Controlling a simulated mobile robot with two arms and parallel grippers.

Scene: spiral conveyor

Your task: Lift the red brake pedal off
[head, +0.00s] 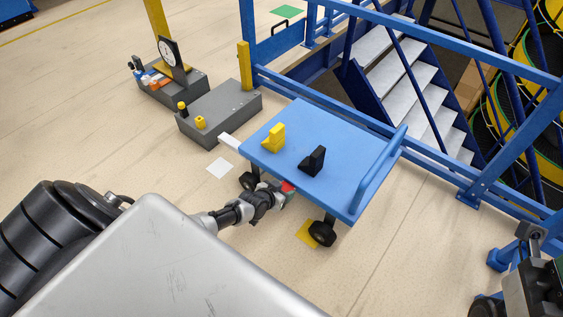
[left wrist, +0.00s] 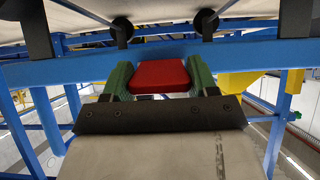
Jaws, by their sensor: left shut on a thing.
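The red brake pedal (head: 287,186) is at the near edge of the blue cart (head: 262,161), low on its side. My left gripper (head: 278,196) reaches it from the lower left. In the left wrist view, the red pedal (left wrist: 158,76) sits between the two green fingers of my left gripper (left wrist: 160,80), which are shut on its sides. A blue bar runs behind the pedal, and black wheels show above it. Whether the pedal is still seated on the cart cannot be told.
A yellow block (head: 274,139) and a black block (head: 313,161) stand on the cart top. Grey boxes (head: 222,115) stand behind it to the left. Blue railing and stairs (head: 400,75) border the right. The floor on the left is open.

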